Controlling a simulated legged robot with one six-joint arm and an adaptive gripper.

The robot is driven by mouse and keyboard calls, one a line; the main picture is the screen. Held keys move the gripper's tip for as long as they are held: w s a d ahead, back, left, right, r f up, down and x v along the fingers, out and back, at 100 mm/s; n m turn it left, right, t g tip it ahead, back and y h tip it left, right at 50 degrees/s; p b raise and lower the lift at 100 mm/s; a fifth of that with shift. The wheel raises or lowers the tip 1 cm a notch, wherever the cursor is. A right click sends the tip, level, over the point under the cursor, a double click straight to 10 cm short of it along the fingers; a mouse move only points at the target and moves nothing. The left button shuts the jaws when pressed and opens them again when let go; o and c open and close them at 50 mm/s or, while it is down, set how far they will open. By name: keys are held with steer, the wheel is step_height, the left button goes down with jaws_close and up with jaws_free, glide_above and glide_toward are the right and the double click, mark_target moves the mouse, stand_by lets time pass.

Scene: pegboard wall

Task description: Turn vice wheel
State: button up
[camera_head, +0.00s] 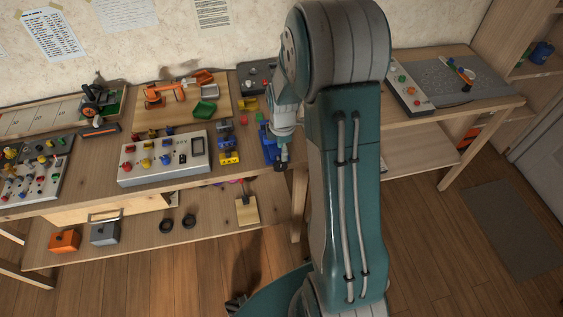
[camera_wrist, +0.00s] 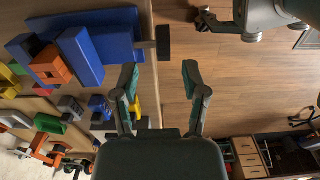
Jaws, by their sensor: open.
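The blue vice (camera_head: 268,146) sits at the front edge of the workbench, partly hidden by my arm. In the wrist view its large blue body (camera_wrist: 95,45) fills the upper left, with an orange-red block (camera_wrist: 50,65) beside it. A dark wheel (camera_wrist: 163,43), seen edge-on, sticks out past the bench edge on a short shaft. My gripper (camera_wrist: 159,74) is open and empty, its two fingers spread to either side of the wheel's line. The wheel appears just beyond the fingertips, apart from them. In the head view my gripper is mostly hidden by the arm.
A grey control panel (camera_head: 165,160) and yellow and blue blocks (camera_head: 227,143) stand left of the vice. The lower shelf (camera_head: 130,233) holds an orange box (camera_head: 65,241) and a grey box (camera_head: 105,231). The wood floor (camera_wrist: 235,85) before the bench is clear near my gripper.

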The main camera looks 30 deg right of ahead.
mark_target(277, 162)
steer(key=f, duration=0.1)
steer(key=a+f, duration=0.1)
steer(key=f, duration=0.3)
steer(key=shift+a+f, duration=0.2)
steer(key=shift+a, duration=0.2)
steer(key=shift+f, duration=0.4)
steer(key=shift+d, duration=0.55)
steer(key=shift+c, duration=0.9)
steer(key=c, duration=0.5)
steer(key=shift+a, duration=0.25)
jaws_close()
